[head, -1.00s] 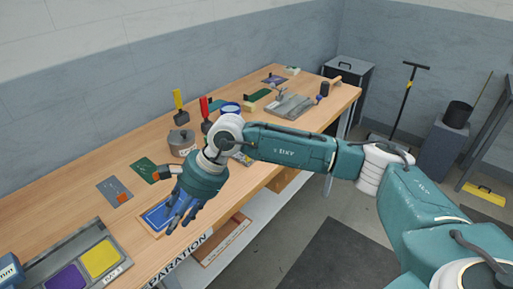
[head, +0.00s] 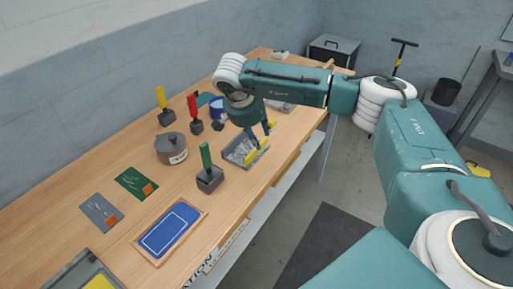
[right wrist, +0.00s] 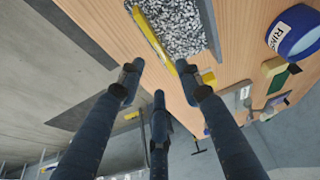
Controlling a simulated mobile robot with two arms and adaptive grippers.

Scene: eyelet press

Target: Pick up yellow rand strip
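The yellow rand strip (head: 251,157) lies along the near right side of a shallow grey tray (head: 226,157). In the right wrist view the strip (right wrist: 151,37) runs beside the speckled grey contents of the tray. My right gripper (head: 260,140) hangs just above the tray and strip, fingers pointing down. In the right wrist view its fingers (right wrist: 160,72) are spread, with the strip's near end between the two upper fingertips. Nothing is held, and contact with the strip is not visible. My left gripper is not in view.
A green-handled tool (head: 207,175) stands left of the tray, with a lidded grey pot (head: 171,149) behind it. Red-handled (head: 193,108) and yellow-handled (head: 161,99) tools stand farther back.

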